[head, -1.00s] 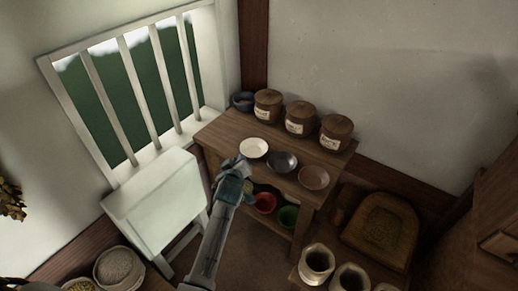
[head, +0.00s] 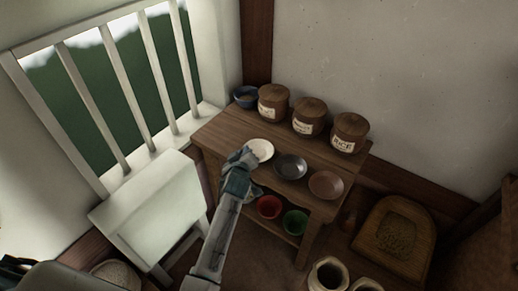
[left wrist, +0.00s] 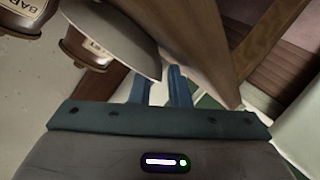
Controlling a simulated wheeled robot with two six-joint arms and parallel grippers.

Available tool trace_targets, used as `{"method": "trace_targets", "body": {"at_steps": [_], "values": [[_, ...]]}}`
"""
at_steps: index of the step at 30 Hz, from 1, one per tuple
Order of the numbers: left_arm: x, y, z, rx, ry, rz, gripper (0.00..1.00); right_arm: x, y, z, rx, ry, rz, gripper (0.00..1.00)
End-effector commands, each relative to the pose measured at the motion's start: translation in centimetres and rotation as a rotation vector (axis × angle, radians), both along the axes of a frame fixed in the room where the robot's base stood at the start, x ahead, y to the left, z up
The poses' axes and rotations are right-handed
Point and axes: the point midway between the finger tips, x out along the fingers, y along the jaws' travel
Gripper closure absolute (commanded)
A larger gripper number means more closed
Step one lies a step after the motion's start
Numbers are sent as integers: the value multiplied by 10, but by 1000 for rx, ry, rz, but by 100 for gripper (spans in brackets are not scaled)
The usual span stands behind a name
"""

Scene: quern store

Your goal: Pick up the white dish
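The white dish (head: 260,149) sits on the wooden table top (head: 224,127), at the left end of a row of dishes. In the left wrist view the dish (left wrist: 115,38) fills the upper left, its rim close to the fingertips. My left gripper (head: 246,157) is at the near left edge of the dish and covers part of its rim. In the left wrist view my left gripper (left wrist: 158,73) has its two blue fingers apart, with a narrow gap. I cannot tell whether the rim lies between them. My right gripper is not in view.
A dark dish (head: 290,166) and a brown dish (head: 326,185) stand to the right. Labelled jars (head: 310,117) and a blue bowl (head: 246,97) line the back. Red (head: 269,207) and green (head: 295,222) bowls sit on the shelf below. A white stand (head: 150,205) is at left.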

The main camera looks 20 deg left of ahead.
Motion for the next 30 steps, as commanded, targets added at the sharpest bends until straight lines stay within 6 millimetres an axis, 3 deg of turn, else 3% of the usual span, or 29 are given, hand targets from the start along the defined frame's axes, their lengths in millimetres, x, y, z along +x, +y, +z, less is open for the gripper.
{"method": "trace_targets", "body": {"at_steps": [7,8,10,20,25,30], "values": [[0,0,-1,-1,0,1,84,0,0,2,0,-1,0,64],[0,0,-1,-1,0,1,86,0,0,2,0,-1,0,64],[0,0,-1,-1,0,1,100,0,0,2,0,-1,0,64],[0,0,0,-1,0,1,100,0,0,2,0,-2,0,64],[0,0,18,-2,-2,2,100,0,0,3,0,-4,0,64],[0,0,54,-3,-5,2,100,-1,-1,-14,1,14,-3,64]]}}
